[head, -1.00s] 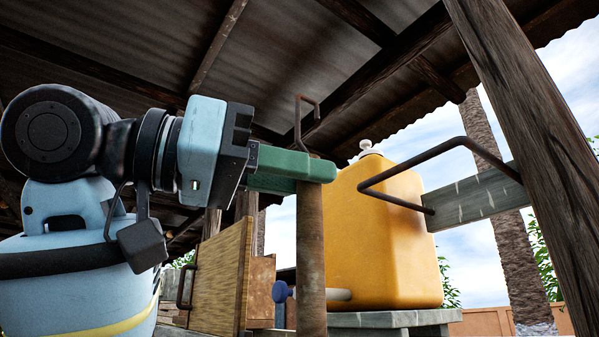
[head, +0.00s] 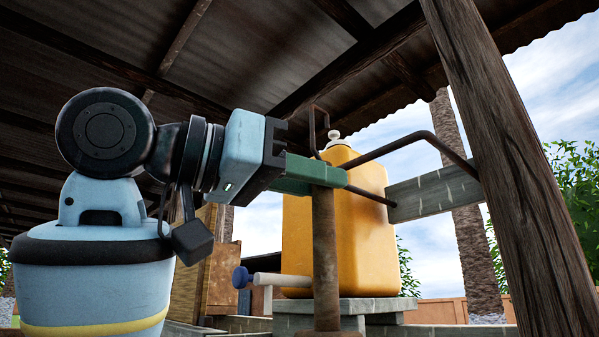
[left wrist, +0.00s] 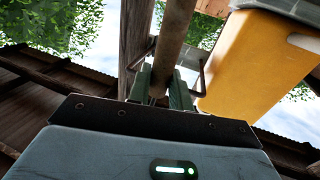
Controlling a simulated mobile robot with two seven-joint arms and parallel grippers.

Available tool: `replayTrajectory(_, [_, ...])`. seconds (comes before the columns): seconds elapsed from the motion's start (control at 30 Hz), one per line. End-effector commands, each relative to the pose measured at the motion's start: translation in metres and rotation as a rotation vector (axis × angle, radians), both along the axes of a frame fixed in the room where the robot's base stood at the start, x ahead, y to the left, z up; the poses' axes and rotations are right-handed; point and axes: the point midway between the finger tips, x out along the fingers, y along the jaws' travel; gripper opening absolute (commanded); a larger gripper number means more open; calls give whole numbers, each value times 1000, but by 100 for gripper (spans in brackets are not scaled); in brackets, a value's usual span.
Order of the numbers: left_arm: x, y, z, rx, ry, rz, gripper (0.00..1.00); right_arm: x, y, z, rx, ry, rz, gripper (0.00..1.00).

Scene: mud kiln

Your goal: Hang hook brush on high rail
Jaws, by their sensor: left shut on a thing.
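The hook brush (head: 325,250) has a brown, upright handle with a thin, bent metal hook (head: 313,125) at its top. My left gripper (head: 325,176) is shut on the upper handle, below the hook. In the left wrist view the handle (left wrist: 173,40) runs up from between the green fingers (left wrist: 161,92). The high rail (head: 400,143) is a dark bent bar fixed to a post and plank at right. Its left corner lies beside my fingertips in the picture, and the hook shows above and left of that corner. I cannot tell their gap in depth. My right gripper is not in view.
A wooden post (head: 490,150) leans at right, with a grey plank (head: 433,190) behind the rail. A yellow jerrycan (head: 360,240) stands on a grey stone slab (head: 345,306) behind the brush. A roof with dark beams covers the top. A blue-ended tool (head: 241,277) shows low behind.

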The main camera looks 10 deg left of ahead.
Motion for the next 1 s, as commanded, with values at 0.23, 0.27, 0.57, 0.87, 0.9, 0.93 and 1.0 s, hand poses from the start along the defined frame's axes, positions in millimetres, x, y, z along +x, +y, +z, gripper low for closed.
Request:
replayTrajectory(0.23, [14, -11, 0, 1, 1, -1, 0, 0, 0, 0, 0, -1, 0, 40])
replayTrajectory(0.27, [15, -12, 0, 1, 1, -1, 0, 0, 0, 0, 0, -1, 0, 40])
replayTrajectory(0.57, [32, -24, 0, 0, 1, 0, 0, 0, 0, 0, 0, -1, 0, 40])
replayTrajectory(0.87, [49, -36, 0, -1, 1, 0, 0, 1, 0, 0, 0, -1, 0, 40])
replayTrajectory(0.9, [51, -37, 0, 0, 1, 0, 0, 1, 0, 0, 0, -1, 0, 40])
replayTrajectory(0.93, [52, -39, 0, 0, 1, 0, 0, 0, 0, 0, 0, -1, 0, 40])
replayTrajectory(1.0, [56, -42, 0, 0, 1, 0, 0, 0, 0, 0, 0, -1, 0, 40])
